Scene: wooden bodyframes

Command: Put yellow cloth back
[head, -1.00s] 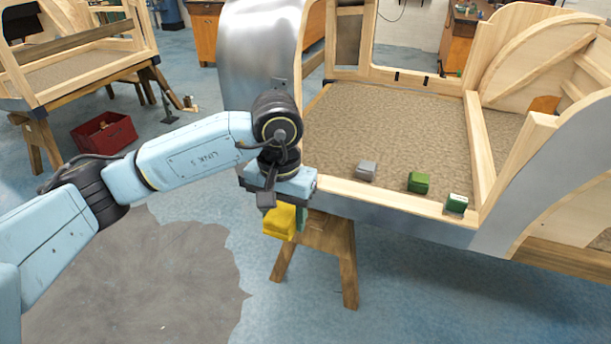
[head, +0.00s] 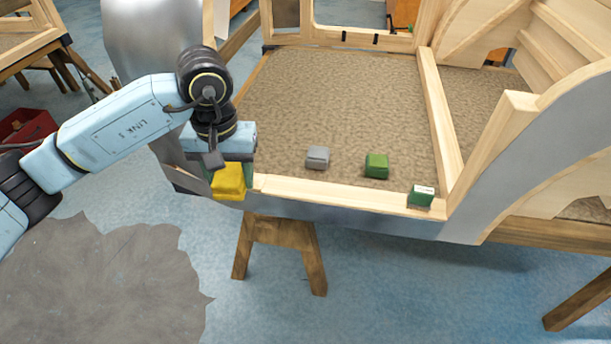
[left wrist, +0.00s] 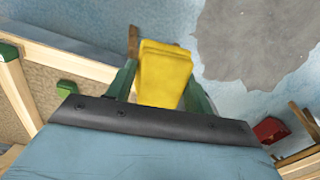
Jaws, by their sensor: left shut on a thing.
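The yellow cloth (head: 229,180) is a folded block held in my left gripper (head: 231,172), at the left end of the bodyframe's front sill in the head view. In the left wrist view the cloth (left wrist: 164,75) sits between the two green fingers of the gripper (left wrist: 160,85), which is shut on it. A grey folded block (head: 317,157) and a green one (head: 377,165) lie on the brown floor of the bodyframe (head: 330,100). A green and white block (head: 421,196) rests on the front sill. My right gripper is not in view.
The wooden sill (head: 330,195) runs along the bodyframe's front edge, with a wooden trestle (head: 280,235) below it. A metal panel (head: 150,45) curves up behind my left arm. The brown floor behind the blocks is clear. A red crate (head: 25,130) stands at far left.

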